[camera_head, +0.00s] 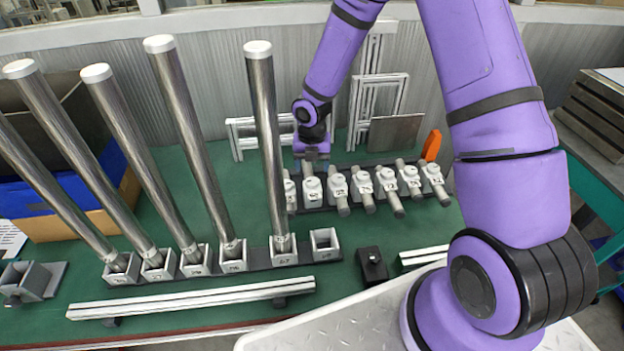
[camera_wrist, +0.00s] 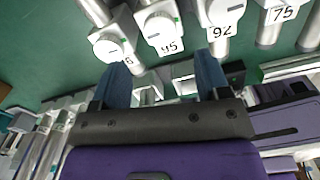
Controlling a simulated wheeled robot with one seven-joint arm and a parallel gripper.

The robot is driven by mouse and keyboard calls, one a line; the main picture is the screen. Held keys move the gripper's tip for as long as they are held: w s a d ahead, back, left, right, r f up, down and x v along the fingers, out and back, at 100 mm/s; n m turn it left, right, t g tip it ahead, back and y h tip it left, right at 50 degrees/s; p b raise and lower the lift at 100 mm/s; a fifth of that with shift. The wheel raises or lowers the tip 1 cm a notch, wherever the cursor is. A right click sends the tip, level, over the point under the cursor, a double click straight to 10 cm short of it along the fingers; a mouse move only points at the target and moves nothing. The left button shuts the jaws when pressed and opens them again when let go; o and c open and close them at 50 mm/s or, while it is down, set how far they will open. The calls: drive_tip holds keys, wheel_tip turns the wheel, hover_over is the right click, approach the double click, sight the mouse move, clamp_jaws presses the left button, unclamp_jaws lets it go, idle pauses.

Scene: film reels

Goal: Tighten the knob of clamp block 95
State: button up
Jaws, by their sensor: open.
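Clamp block 95 (camera_wrist: 164,42) shows in the wrist view, a light grey block with a round white knob (camera_wrist: 160,25) and a label reading 95. My gripper (camera_wrist: 163,66) is open, its two blue fingers apart with nothing between them. In the picture, the block lies just beyond the fingertips, roughly in line with the gap. In the head view my gripper (camera_head: 312,156) hangs at the left part of the clamp row, over the second block from the left (camera_head: 312,188). The numbers there are too small to read surely, so I cannot tell which is 95.
Clamp block 92 (camera_wrist: 221,32) and clamp block 75 (camera_wrist: 281,15) stand to the right in the wrist view. Tall steel tubes (camera_head: 262,120) rise from sockets left of my arm. An orange piece (camera_head: 431,145) and grey frames (camera_head: 378,95) stand behind the row.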

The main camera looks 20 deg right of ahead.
sight(312, 182)
drive_tip(key=shift+f, duration=3.2)
drive_tip(key=c, duration=0.9)
